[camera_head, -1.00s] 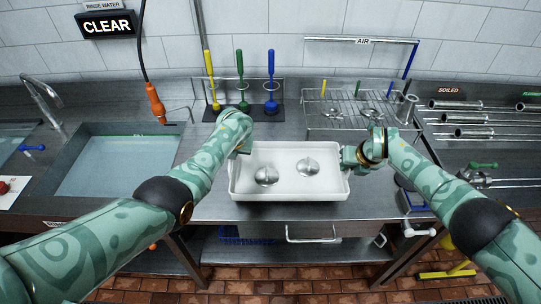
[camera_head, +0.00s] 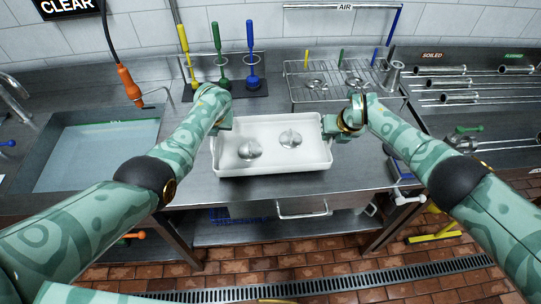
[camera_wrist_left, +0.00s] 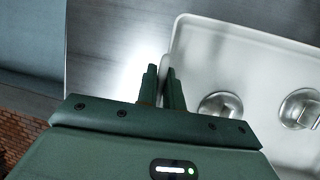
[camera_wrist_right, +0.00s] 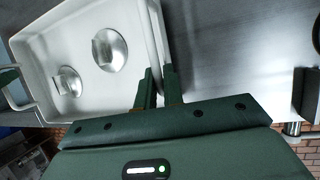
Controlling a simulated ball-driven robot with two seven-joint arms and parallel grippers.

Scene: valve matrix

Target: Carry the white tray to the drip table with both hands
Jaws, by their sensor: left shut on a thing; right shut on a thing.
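The white tray (camera_head: 272,169) sits at the metal counter in the middle of the head view, roughly level. I cannot tell whether it rests on the counter or hangs just above. Two round metal parts (camera_head: 249,150) (camera_head: 290,138) lie in it. My left gripper (camera_wrist_left: 161,73) is shut on the tray's left rim. My right gripper (camera_wrist_right: 158,78) is shut on its right rim; it also shows in the head view (camera_head: 328,126). I cannot tell which surface is the drip table; a wire rack (camera_head: 330,93) with small metal parts stands behind the tray to the right.
A water-filled sink (camera_head: 98,152) is on the left. A stand with yellow, green and blue brushes (camera_head: 222,84) is behind the tray. Metal tubes (camera_head: 440,82) lie on the right counter under a SOILED sign. Brick floor with a drain grate (camera_head: 330,285) is in front.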

